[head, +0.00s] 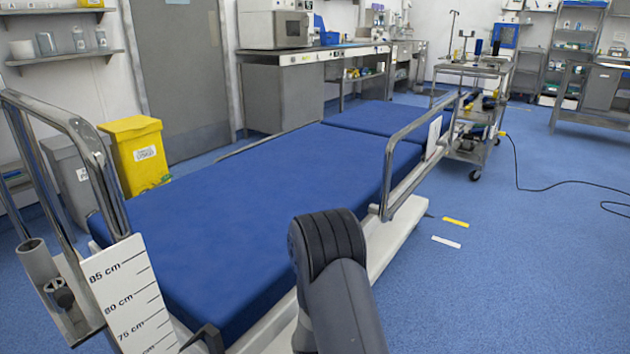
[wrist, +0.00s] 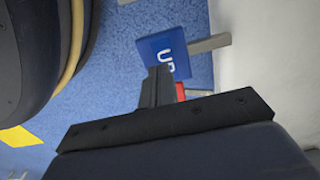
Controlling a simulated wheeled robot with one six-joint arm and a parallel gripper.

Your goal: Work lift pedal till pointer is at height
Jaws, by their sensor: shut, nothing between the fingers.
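The blue pedal (wrist: 165,50) marked "UP" shows in the wrist view on a grey lever (wrist: 208,43). My gripper (wrist: 159,76) is shut and empty. Its tip overlaps the pedal's near edge in the picture; I cannot tell whether they touch. A red piece (wrist: 180,91) beside the blue pedal is mostly hidden behind my gripper. In the head view, the white height scale (head: 125,300) reads 85, 80 and 75 cm. A dark piece (head: 208,337), perhaps the pointer, sits at the table's corner just right of the scale, below the 75 cm line. The pedals are hidden in the head view.
The operating table has a blue mattress (head: 260,200) and metal side rails (head: 412,170). A pale wall-like surface (wrist: 270,70) stands right of the pedal in the wrist view. A yellow bin (head: 138,153) stands behind the table.

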